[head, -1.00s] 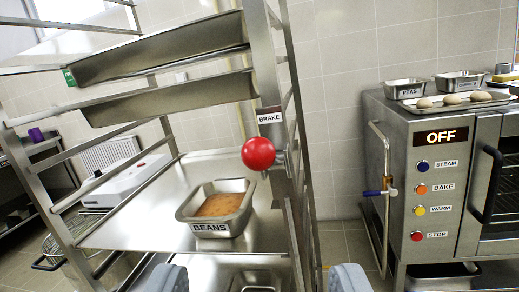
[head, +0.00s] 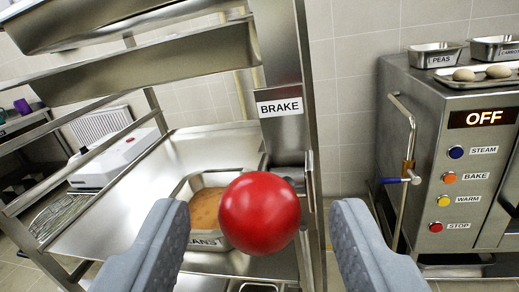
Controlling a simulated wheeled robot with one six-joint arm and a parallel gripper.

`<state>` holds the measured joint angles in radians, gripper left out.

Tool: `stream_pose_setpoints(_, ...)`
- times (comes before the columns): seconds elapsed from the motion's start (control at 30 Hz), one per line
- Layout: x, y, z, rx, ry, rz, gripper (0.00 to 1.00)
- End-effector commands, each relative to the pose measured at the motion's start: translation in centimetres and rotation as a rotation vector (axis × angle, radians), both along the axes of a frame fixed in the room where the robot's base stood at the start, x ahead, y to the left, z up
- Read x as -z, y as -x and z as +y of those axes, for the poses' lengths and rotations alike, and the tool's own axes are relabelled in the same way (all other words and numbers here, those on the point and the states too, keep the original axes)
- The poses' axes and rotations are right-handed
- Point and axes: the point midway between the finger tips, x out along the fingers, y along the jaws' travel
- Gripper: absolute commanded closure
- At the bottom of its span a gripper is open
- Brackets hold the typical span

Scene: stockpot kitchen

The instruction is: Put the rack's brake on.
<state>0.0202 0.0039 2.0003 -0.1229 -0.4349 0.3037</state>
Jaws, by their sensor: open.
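The brake's red ball knob (head: 259,213) is large in the middle of the head view. It sits on a metal pivot on the rack's post (head: 287,60), below a white BRAKE label (head: 280,107). My gripper (head: 262,225) is open, with one grey finger at the left of the knob and one at the right. The knob appears between the fingers, with gaps on both sides. I cannot tell whether the fingertips reach as far as the knob. The lever behind the knob is mostly hidden.
A pan labelled BEANS (head: 207,205) stands on the rack's shelf (head: 160,165), partly behind the knob. Trays (head: 150,80) sit in the rack above. An oven (head: 455,150) reading OFF stands at the right, with a barred handle on its side. Tiled wall is behind.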

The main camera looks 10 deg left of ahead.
Motion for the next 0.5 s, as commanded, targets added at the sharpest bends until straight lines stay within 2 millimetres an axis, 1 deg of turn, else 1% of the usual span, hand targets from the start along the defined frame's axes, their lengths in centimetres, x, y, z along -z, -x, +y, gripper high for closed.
stream_pose_setpoints(0.03,0.0,-0.7,0.0,0.0,0.0,0.001,0.5)
stream_pose_setpoints(0.1,0.0,-1.5,0.0,0.0,0.0,0.001,0.5)
stream_pose_setpoints(0.2,0.0,-2.3,0.1,0.0,-0.001,0.001,0.5)
stream_pose_setpoints(0.33,0.0,-2.8,0.1,0.0,-0.001,0.0,0.5)
stream_pose_setpoints(0.5,0.0,-3.0,0.1,0.0,-0.001,0.0,0.5)
